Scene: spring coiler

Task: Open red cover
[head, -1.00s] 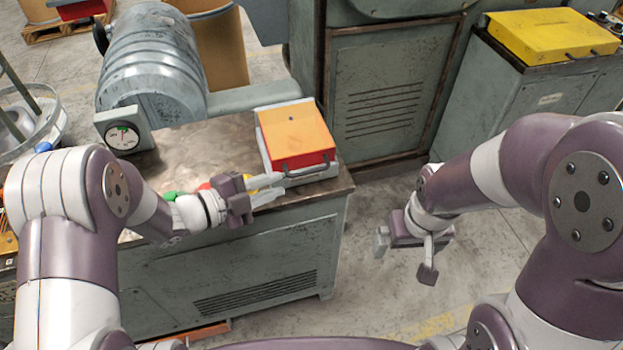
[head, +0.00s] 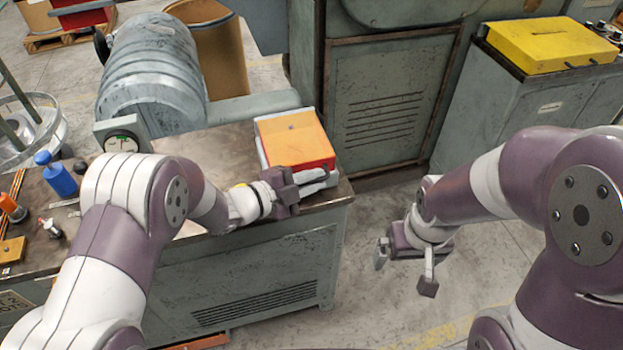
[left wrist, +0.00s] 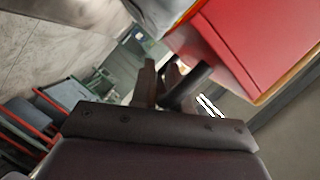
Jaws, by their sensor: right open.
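The red cover (head: 292,138), orange-lit on top, sits closed on a pale box at the right end of the grey workbench. Its red front also fills the upper right of the left wrist view (left wrist: 265,40). My left gripper (head: 322,181) is at the cover's front, where the dark handle was visible earlier. Its pale fingers lie close together there, and the gripper hides the handle in the head view. I cannot tell whether the fingers grip it. My right gripper (head: 405,270) is open and empty, over the floor right of the bench.
A gauge (head: 122,141) and a large ribbed grey motor (head: 152,75) stand behind my left arm. A blue bottle (head: 56,174) and small tools lie at the bench's left. A yellow cover (head: 550,45) sits on a cabinet at the back right. The floor between is clear.

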